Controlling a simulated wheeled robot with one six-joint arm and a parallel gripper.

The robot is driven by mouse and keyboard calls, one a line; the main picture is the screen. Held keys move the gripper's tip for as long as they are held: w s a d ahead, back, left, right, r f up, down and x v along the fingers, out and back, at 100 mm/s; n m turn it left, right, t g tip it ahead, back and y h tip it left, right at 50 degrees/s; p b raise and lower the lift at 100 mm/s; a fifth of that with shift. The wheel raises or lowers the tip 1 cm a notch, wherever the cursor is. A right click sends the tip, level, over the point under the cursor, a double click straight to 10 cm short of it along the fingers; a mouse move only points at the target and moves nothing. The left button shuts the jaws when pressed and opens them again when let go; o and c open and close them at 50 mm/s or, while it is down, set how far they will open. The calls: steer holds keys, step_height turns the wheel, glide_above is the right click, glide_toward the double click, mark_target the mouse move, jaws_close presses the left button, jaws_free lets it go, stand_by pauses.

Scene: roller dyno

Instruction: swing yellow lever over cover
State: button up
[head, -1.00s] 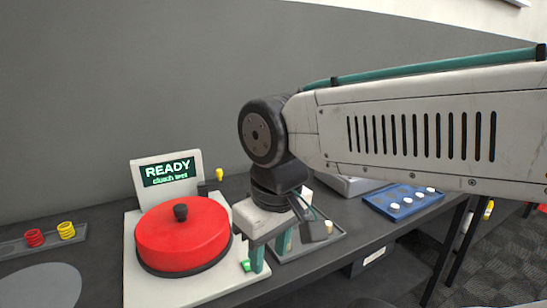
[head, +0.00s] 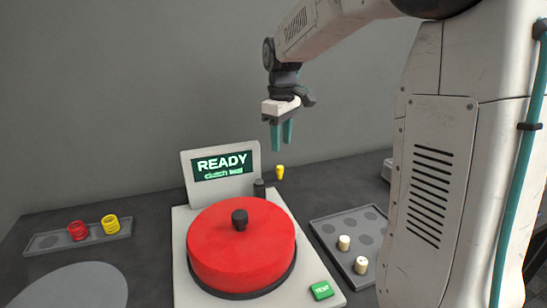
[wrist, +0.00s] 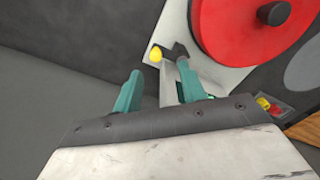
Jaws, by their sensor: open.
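The yellow lever (head: 280,172) is a small knob on a dark post at the back right corner of the machine, beside the screen. In the wrist view its yellow knob (wrist: 156,54) shows just beyond my fingertips, on a dark arm. The red round cover (head: 240,246) with a black knob on top sits on the pale machine base (head: 187,287). The lever is beside the cover, not over it. My gripper (head: 282,148) is open and empty, pointing down above the lever. The wrist view shows the two teal fingers (wrist: 160,88) apart, with nothing between them touching.
A screen (head: 224,165) reads READY. A green TEST button (head: 321,290) is at the base's front right. A grey tray (head: 325,228) with white pieces stands right. A tray with red and yellow coils (head: 48,243) stands left. The wall is behind.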

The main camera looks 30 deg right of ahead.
mark_target(280, 166)
steer(key=shift+w+d+f, duration=0.25)
steer(key=shift+w+d, duration=0.05)
steer(key=shift+w, duration=0.3)
steer(key=shift+w+f, duration=0.15)
steer(key=shift+f, duration=0.15)
step_height(280, 166, down, 7)
steer(key=shift+f, duration=0.1)
jaws_close()
